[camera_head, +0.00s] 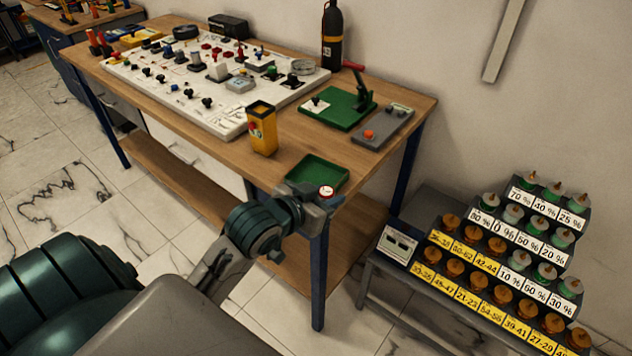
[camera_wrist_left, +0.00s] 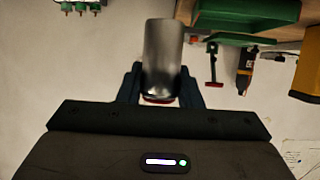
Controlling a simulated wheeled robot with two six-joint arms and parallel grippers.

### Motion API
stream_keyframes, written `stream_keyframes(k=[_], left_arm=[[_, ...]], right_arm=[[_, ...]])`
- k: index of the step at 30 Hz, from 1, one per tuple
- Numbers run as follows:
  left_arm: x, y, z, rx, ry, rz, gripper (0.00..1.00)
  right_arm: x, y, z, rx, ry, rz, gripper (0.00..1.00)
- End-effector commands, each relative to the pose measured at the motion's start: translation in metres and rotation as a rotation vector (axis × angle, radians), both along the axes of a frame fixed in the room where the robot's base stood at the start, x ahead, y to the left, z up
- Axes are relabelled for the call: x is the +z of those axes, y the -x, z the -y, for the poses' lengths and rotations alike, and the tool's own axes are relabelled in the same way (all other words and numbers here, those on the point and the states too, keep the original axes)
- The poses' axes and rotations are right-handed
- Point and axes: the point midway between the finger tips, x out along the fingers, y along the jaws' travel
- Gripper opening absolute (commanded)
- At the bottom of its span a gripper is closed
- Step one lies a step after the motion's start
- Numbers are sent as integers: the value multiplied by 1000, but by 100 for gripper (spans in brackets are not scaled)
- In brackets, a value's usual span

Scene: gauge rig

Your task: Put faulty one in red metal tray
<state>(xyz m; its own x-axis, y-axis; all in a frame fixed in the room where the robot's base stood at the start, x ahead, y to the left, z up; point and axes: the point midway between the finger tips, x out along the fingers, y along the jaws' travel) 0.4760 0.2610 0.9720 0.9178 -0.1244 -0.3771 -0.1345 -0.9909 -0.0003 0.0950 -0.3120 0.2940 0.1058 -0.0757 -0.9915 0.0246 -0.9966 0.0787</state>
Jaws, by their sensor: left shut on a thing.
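My left gripper (camera_head: 318,197) is at the front right corner of the workbench, shut on a small gauge-like part (camera_head: 327,191) with a white face and red marking. In the left wrist view the held part (camera_wrist_left: 163,60) is a grey metal cylinder with a red rim, between the two fingers (camera_wrist_left: 163,92). A green tray (camera_head: 303,181) lies on the bench just behind the gripper. The held part is close to its near right edge; I cannot tell whether they touch. No red tray can be made out. My right gripper is not in view.
A yellow box with a red button (camera_head: 262,128) stands left of the green tray. A green-based lever press (camera_head: 345,106) and grey button box (camera_head: 382,128) are behind it. A white component board (camera_head: 205,80) fills the bench's left. Labelled stepped racks (camera_head: 490,262) stand right.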

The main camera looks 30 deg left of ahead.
Motion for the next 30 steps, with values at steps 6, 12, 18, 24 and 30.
stream_keyframes(k=[6, 12, 18, 24, 30], left_arm=[[0, -3, -8, -16, -4, -6, 9], [-2, -39, -39, -13, -6, -6, 9], [-7, -81, -74, -12, -3, -6, 9], [-12, -111, -97, -13, 1, -5, 9], [-18, -118, -103, -14, 3, -5, 9]], right_arm=[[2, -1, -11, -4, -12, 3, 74], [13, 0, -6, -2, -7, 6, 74], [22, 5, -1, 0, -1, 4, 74], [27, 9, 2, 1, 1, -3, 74], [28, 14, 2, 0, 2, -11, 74]])
